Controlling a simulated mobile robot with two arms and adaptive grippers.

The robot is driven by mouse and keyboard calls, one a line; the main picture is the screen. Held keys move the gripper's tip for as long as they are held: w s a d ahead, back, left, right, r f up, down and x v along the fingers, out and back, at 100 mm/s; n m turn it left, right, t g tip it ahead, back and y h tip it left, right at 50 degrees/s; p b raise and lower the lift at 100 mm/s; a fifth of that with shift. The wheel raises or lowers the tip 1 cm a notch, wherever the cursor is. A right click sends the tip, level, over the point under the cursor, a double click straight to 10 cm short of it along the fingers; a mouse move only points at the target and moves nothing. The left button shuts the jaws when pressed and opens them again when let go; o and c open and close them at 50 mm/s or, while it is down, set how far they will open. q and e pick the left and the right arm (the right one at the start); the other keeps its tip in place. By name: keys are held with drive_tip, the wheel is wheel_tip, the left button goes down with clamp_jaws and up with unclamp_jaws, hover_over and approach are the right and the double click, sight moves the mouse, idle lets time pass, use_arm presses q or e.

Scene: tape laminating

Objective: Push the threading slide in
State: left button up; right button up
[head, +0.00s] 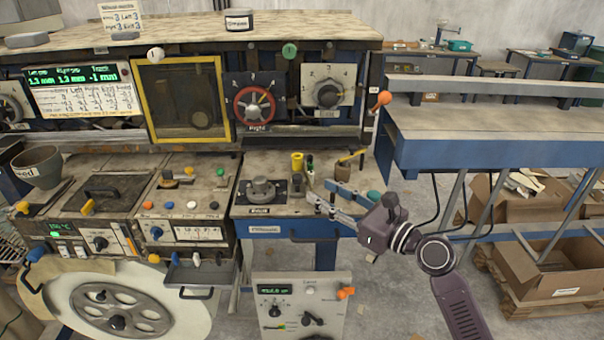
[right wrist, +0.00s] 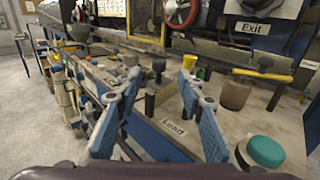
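My right gripper (head: 322,193) reaches in from the right over the front right part of the machine's worktop (head: 290,206). In the right wrist view its two blue-padded fingers (right wrist: 160,82) stand apart with nothing between the pads. A small dark post (right wrist: 150,101) and a black knob (right wrist: 158,66) show beyond, in the gap. I cannot tell for sure which part is the threading slide. A grey round knob on a dark plate (head: 262,188) sits left of the gripper. An orange ball handle (head: 384,97) sticks out at the machine's right side. My left gripper is out of view.
A yellow-handled tool in a brown cup (right wrist: 236,92), small yellow and green pieces, and a teal-lidded jar (right wrist: 266,152) stand close by on the worktop. A control box (head: 300,305) stands below.

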sight(301, 179)
drive_tip(key=shift+w+a+r, duration=0.2)
drive_tip(key=shift+w+a, duration=0.1)
drive_tip(key=shift+w, duration=0.2)
drive_tip(key=p+x, duration=0.1)
drive_tip(key=x, duration=0.5)
drive_tip(key=shift+w+a+f, duration=0.15)
drive_tip(key=shift+a, duration=0.2)
drive_tip(key=shift+c, duration=0.6)
clamp_jaws()
